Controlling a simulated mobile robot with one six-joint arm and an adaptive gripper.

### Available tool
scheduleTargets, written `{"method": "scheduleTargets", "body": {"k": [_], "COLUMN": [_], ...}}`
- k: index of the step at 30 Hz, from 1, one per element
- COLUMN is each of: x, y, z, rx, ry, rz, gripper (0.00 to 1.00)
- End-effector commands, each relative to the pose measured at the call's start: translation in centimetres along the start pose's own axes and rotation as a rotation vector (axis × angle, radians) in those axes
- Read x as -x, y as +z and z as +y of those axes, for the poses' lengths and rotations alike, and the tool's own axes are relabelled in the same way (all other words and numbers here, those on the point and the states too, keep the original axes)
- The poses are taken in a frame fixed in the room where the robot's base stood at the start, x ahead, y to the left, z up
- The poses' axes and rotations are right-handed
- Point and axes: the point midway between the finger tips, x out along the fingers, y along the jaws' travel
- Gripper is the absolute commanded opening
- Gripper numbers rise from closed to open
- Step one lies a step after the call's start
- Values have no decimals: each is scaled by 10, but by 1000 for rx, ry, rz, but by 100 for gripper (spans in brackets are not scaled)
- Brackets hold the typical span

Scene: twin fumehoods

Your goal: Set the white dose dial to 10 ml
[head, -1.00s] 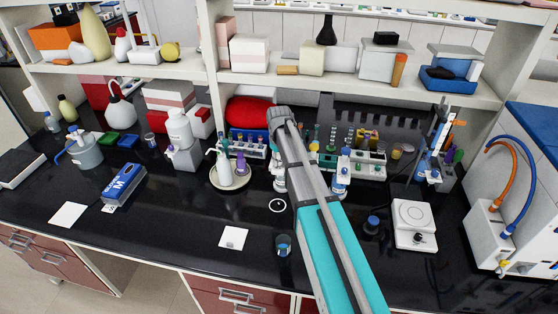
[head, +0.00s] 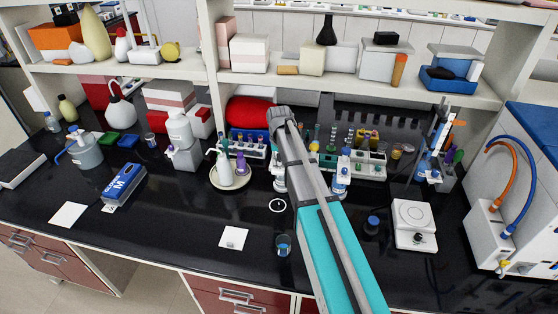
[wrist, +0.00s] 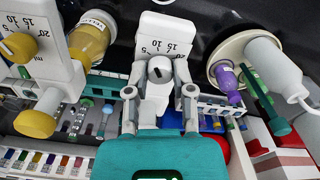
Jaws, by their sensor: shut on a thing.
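In the wrist view the white dose dial (wrist: 160,69) is a round white knob with a short dark pointer mark, on a white dispenser head (wrist: 167,30) printed 5, 10, 15. The mark slants toward the printed numbers, but I cannot tell exactly which value it meets. My gripper (wrist: 160,88) is shut on the dial, with one grey finger on each side. The fingers hide the dial's sides. In the head view my arm covers the dial and most of its dispenser.
A second dispenser with a yellow dial (wrist: 19,46) and yellow bottle (wrist: 88,40) stands close at left in the wrist view. A plate with a white wash bottle (wrist: 272,68) and purple bottle (wrist: 227,79) is at right.

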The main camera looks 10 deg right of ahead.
Motion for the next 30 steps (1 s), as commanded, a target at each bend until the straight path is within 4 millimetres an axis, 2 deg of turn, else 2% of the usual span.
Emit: {"method": "scheduleTargets", "body": {"k": [9, 24, 25, 30], "x": [0, 0, 0, 0], "y": [1, 2, 2, 1], "z": [0, -2, -2, -1], "rx": [-157, -184, -184, -184], "ry": [-1, 0, 0, 0], "rz": [-2, -3, -3, -2], "gripper": [0, 0, 35, 66]}}
